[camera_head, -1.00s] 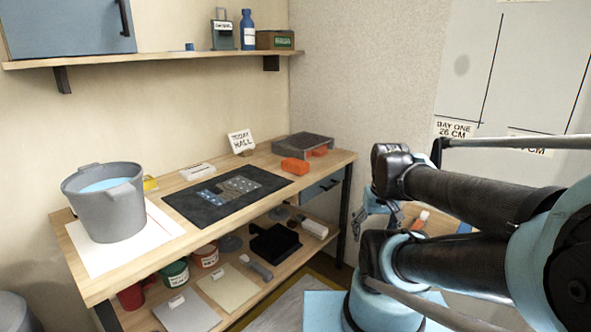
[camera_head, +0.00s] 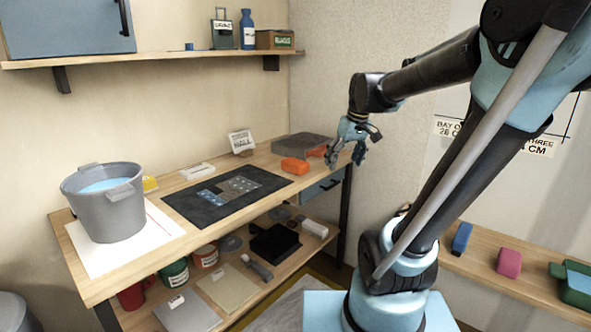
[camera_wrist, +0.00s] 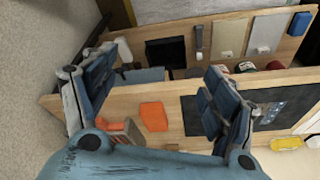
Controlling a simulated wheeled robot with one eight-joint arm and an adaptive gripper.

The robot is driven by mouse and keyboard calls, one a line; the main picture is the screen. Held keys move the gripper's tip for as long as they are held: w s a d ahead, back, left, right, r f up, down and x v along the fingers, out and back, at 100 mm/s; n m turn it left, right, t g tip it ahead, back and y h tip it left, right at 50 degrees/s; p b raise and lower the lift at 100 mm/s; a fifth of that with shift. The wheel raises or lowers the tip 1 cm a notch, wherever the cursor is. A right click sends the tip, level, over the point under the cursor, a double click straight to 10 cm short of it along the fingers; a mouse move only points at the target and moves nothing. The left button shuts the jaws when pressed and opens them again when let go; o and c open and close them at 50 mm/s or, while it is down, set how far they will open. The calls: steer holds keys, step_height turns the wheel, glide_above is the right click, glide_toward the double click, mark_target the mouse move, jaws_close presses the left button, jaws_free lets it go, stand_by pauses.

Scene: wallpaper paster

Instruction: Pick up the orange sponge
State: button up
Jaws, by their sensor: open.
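The orange sponge (camera_head: 295,166) lies on the wooden workbench near its right end, between the dark mat and a grey tray. In the wrist view the sponge (camera_wrist: 154,116) shows between my spread fingers, apart from both. My gripper (camera_head: 346,160) is open and empty above the bench's right end, to the right of the sponge. In the wrist view its two fingers (camera_wrist: 153,92) stand wide apart.
A grey tray (camera_head: 302,145) with another orange thing at its edge sits behind the sponge. A dark mat (camera_head: 200,207) with patterned pieces lies left of it. A grey bucket (camera_head: 104,215) of water stands at the left end. A HALL sign (camera_head: 241,142) stands behind.

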steer(key=w+a+r+n, duration=0.35)
steer(key=w+a, duration=0.25)
steer(key=w, duration=0.5)
steer(key=n+y, duration=0.1)
steer(key=y, duration=0.1)
glide_toward(296, 161)
steer(key=x, duration=0.5)
steer(key=shift+w+f, duration=0.1)
steer(key=x, duration=0.4)
steer(key=shift+s+a, duration=0.15)
steer(key=shift+s, duration=0.15)
steer(key=shift+x, duration=0.75)
steer(key=shift+f, duration=0.25)
steer(key=c, duration=1.1)
steer(key=shift+c, duration=0.2)
